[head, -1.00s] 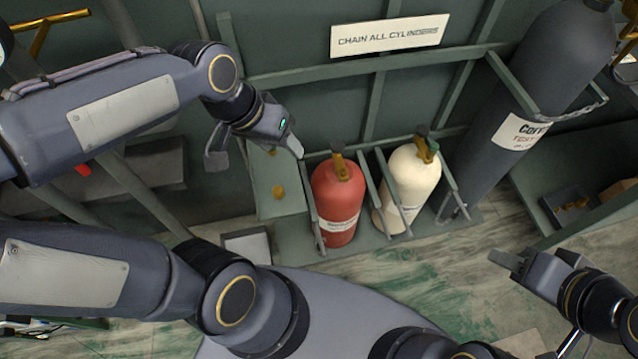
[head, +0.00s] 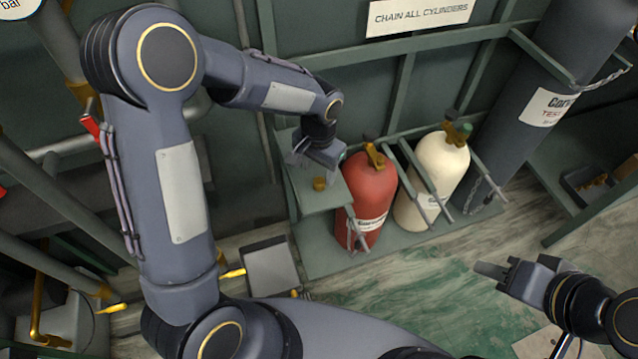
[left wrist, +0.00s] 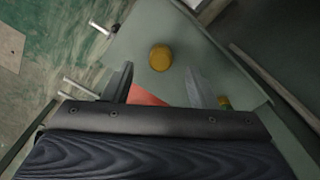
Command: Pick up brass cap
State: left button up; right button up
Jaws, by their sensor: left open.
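A small round brass cap (head: 320,184) stands on the green shelf plate (head: 308,200) beside the red cylinder. In the left wrist view the brass cap (left wrist: 160,57) is just beyond the fingertips, roughly centred between them. My left gripper (head: 317,168) is over the shelf, close to the cap. The left wrist view shows this gripper (left wrist: 160,80) open with nothing between its fingers.
The red cylinder (head: 370,190) stands right next to the shelf, with a cream cylinder (head: 437,170) beside it in the rack. A tall grey cylinder (head: 540,90) leans behind a chain. A grey tray (head: 271,268) lies left below. Floor in front is open.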

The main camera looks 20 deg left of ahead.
aim_at(319, 180)
pick_arm(q)
jog(key=f, duration=0.4)
jog(key=shift+w+b, duration=0.2)
jog(key=shift+b, duration=0.1)
jog(key=shift+c, duration=0.4)
jog(key=shift+r, duration=0.1)
jog(key=c, duration=0.9)
jog(key=shift+c, duration=0.2)
